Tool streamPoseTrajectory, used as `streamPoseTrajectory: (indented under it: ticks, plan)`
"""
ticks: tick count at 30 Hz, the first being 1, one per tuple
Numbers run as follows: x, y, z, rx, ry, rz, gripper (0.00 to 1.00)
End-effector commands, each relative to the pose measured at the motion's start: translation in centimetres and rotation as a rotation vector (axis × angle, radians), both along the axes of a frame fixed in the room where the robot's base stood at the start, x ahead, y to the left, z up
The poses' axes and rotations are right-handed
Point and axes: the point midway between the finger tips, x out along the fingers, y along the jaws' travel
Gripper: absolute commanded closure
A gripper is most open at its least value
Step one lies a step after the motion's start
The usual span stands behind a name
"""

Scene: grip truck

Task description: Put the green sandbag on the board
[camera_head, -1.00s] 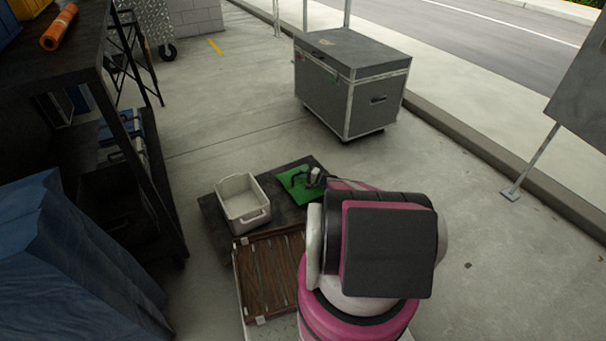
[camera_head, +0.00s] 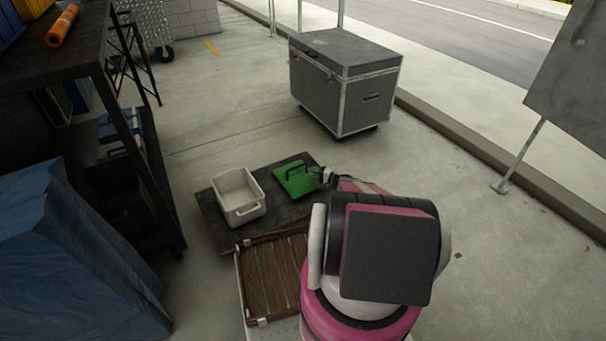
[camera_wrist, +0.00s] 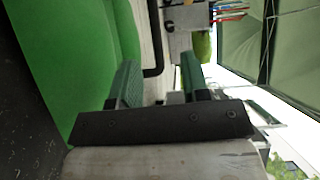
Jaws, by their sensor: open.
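The green sandbag (camera_head: 296,180) lies flat on a dark mat (camera_head: 223,222), its black handle standing up. In the wrist view the sandbag (camera_wrist: 65,50) fills the left side, and its black handle (camera_wrist: 155,40) shows in line with the gap between the fingers. My gripper (camera_wrist: 158,68) is open and empty. In the head view my gripper (camera_head: 322,174) is just right of the sandbag, partly hidden by my arm. A brown slatted wooden board (camera_head: 275,278) lies nearer, left of my arm, its right part hidden.
A white bin (camera_head: 238,196) stands on the mat left of the sandbag. A grey wheeled case (camera_head: 345,85) stands beyond. A dark shelf (camera_head: 140,150) and a blue covered stack (camera_head: 70,260) line the left. A grey panel on a post (camera_head: 575,90) is at right.

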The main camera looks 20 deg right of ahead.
Motion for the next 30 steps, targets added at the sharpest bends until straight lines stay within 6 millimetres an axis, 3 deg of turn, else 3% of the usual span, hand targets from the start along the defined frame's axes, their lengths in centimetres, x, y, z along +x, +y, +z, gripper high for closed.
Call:
streamPoseTrajectory:
  ticks: [5, 11, 18, 24, 30]
  plan:
    - [-2.4, 5.2, 4.8, -0.091, 0.067, 0.135, 0.58]
    - [-7.0, 12.3, 11.1, -0.280, 0.192, 0.337, 0.58]
    - [-16.1, 19.4, 19.6, -0.643, 0.373, 0.555, 0.58]
    - [-24.3, 21.6, 26.5, -1.008, 0.495, 0.632, 0.58]
    - [-29.9, 21.3, 31.9, -1.314, 0.555, 0.611, 0.58]
